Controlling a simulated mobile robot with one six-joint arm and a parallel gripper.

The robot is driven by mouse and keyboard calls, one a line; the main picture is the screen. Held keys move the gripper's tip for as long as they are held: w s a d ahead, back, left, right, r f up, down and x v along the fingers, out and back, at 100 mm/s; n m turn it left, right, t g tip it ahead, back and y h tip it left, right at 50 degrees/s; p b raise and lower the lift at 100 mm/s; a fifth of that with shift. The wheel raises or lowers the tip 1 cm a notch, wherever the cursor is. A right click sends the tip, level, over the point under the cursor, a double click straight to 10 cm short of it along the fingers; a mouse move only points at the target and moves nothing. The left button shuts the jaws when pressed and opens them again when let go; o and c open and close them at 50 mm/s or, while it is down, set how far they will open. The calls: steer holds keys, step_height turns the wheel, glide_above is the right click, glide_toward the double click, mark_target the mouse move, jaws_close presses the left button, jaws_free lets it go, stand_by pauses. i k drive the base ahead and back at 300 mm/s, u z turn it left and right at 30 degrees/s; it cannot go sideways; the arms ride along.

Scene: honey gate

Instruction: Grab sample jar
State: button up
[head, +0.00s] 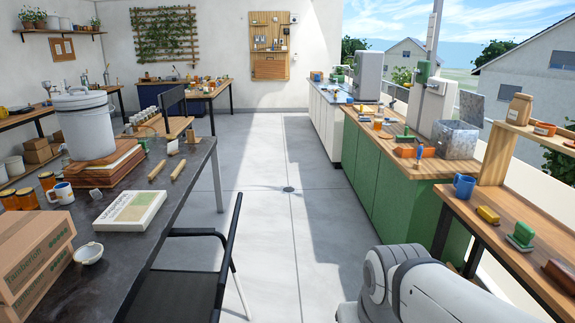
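Amber jars with dark lids stand at the left edge of the dark table, one of them beside a mug (46,181). I cannot tell which of these is the sample jar. My gripper is not in view; only a white part of my arm shows at the bottom right.
The dark table (185,205) also holds a white bucket (85,125), a book (130,211), a small bowl (89,253) and cardboard boxes (35,255). A black chair (190,275) stands against it. Green cabinets (400,190) line the right; the floor (275,220) between is clear.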

mark_target(379, 123)
steer(key=i, duration=7.85)
steer(key=z, duration=3.8)
